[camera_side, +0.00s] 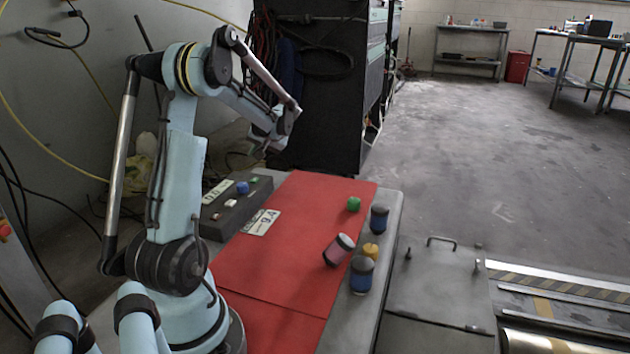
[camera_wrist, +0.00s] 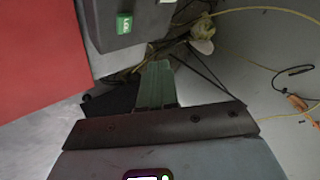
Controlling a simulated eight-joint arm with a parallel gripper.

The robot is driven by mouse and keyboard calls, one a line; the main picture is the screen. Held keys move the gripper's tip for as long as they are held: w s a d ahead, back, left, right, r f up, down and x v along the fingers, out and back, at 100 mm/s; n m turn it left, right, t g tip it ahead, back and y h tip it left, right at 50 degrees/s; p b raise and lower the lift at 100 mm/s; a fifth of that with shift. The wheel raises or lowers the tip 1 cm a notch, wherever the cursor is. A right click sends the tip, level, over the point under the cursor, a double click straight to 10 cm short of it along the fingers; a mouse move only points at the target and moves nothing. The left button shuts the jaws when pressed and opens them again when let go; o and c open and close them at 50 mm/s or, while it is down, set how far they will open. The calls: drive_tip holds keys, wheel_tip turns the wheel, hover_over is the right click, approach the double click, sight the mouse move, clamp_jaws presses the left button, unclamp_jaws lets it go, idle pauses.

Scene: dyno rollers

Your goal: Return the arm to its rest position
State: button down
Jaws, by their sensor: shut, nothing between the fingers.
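My arm is raised and folded in the side view, with my gripper (camera_side: 268,141) up in the air above the far left of the red mat (camera_side: 285,225). In the wrist view my gripper (camera_wrist: 156,82) shows as greenish fingers closed together, with nothing between them. The gripper is well apart from the mat and the objects on it. Its fingertips are small and hard to make out in the side view.
A dark box (camera_side: 233,214) lies along the mat's left side. A green piece (camera_side: 354,204), a tilted pink-and-dark can (camera_side: 340,249), a yellow piece (camera_side: 370,250) and two dark blue cans (camera_side: 379,219) (camera_side: 361,274) stand at the right. A black cabinet (camera_side: 320,120) stands behind.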

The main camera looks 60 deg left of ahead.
drive_tip(key=w+d+r+m+t+h, duration=0.1)
drive_tip(key=w+d+m+t, duration=0.15)
drive_tip(key=d, duration=0.45)
drive_tip(key=w+d+r+m+t, duration=0.2)
drive_tip(key=w+d, duration=0.1)
drive_tip(key=d, duration=0.4)
drive_tip(key=w+d+r+m+t+h, duration=0.1)
drive_tip(key=w+d+m+t, duration=0.15)
drive_tip(key=d, duration=0.45)
drive_tip(key=s+d+f+m+t+h, duration=0.1)
drive_tip(key=d+m+h, duration=0.2)
drive_tip(key=d, duration=0.8)
drive_tip(key=s+d+f+m+t+h, duration=0.1)
drive_tip(key=s+d+m+t+h, duration=0.1)
drive_tip(key=d, duration=1)
drive_tip(key=shift+s+d+m+h, duration=0.15)
drive_tip(key=shift+s+m+h, duration=0.15)
drive_tip(key=shift+m+h, duration=0.3)
